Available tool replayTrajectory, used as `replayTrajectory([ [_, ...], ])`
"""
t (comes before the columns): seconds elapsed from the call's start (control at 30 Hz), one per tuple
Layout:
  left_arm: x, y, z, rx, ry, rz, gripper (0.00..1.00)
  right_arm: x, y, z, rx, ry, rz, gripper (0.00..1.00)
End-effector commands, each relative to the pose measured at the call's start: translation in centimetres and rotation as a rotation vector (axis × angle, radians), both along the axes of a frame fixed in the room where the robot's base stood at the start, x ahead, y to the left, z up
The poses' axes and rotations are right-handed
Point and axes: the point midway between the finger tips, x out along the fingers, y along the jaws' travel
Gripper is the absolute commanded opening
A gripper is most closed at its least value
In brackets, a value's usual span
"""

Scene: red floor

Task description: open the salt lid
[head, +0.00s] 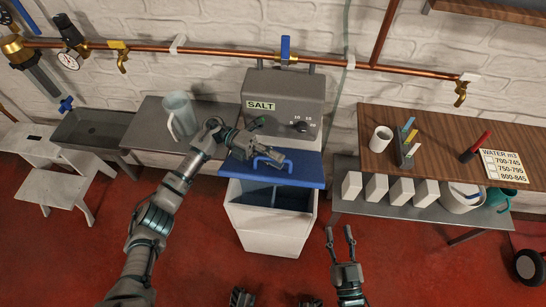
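The salt station is a grey box (285,97) labelled SALT above a white bin (268,235). The bin's blue lid (311,172) has a blue handle (290,168). The lid's front edge is above the bin's front rim, and a dark divided interior (262,195) shows below it. My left gripper (273,140) is over the lid, fingers spread, one finger over the handle. Whether it touches the handle is unclear. My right gripper (339,231) is open and empty, low to the right of the bin.
A wooden table (440,135) at right holds a white mug (381,139) and a rack; white blocks (376,188) stand on the shelf below. A grey table with a glass jug (180,115) is at left. A copper pipe (220,50) crosses the wall. Red floor is clear in front.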

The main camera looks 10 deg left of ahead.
Motion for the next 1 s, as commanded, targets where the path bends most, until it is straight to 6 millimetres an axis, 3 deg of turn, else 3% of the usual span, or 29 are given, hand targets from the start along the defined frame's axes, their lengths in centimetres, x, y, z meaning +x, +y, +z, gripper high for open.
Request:
replayTrajectory([
  [0.23, 0.6, 1.7, 0.0, -0.002, 0.000, 0.004, 0.23, -0.3, 0.1, 0.1, -0.003, -0.002, 0.003, 0.40],
  [0.6, 3.8, 8.5, 0.0, 0.002, 0.002, 0.003, 0.23, -0.3, -0.1, 0.1, 0.000, -0.002, 0.001, 0.40],
  [1.0, 4.7, 10.8, -0.2, 0.002, 0.002, -0.002, 0.23, -0.3, 0.0, 0.1, -0.001, -0.002, 0.001, 0.40],
])
